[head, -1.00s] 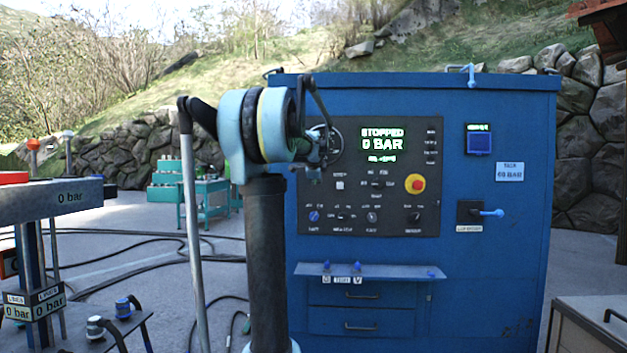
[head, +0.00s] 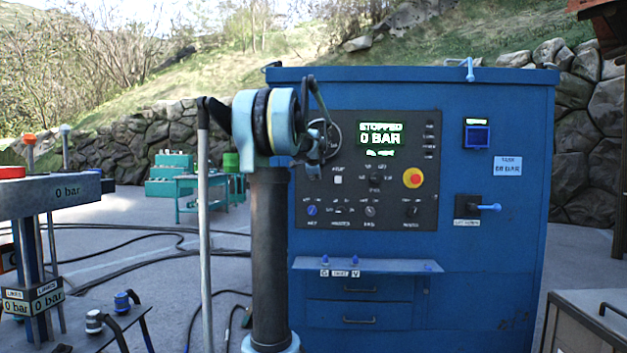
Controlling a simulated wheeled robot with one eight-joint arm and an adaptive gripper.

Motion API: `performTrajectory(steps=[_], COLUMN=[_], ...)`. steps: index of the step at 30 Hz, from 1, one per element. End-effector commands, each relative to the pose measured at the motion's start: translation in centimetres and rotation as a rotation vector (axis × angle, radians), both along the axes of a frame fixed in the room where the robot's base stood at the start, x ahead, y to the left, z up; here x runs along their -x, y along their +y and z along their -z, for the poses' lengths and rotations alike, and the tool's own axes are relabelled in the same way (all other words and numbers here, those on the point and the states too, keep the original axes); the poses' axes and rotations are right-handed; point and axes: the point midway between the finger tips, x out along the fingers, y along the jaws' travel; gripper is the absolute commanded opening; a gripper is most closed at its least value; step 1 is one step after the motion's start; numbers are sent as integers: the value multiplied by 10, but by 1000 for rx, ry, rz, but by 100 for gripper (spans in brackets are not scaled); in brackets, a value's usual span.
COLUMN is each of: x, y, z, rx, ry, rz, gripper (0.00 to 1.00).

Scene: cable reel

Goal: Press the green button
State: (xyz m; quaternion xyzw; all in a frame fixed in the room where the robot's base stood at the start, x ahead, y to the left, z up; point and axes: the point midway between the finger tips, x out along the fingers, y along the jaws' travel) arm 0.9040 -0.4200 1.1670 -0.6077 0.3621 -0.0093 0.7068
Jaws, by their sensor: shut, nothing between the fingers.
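I cannot make out a green button on the black control panel (head: 430,204) of the blue cabinet; my arm and gripper cover part of its left side. The panel shows a white button (head: 338,180) and a red emergency stop (head: 414,178) on a yellow ring. A green display (head: 380,139) reads STOPPED, 0 BAR.
A shelf (head: 395,266) juts from the cabinet below the panel. A blue-handled switch (head: 487,207) sticks out at right. A grey bench (head: 55,197) stands at left.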

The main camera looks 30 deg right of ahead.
Motion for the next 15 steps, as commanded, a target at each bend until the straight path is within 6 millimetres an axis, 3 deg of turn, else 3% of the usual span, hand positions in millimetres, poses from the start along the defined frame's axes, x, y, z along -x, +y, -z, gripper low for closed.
performTrajectory(steps=[15], x=[-20], y=[-12], z=[1], rx=[1], ry=[0], rz=[-1], gripper=[0])
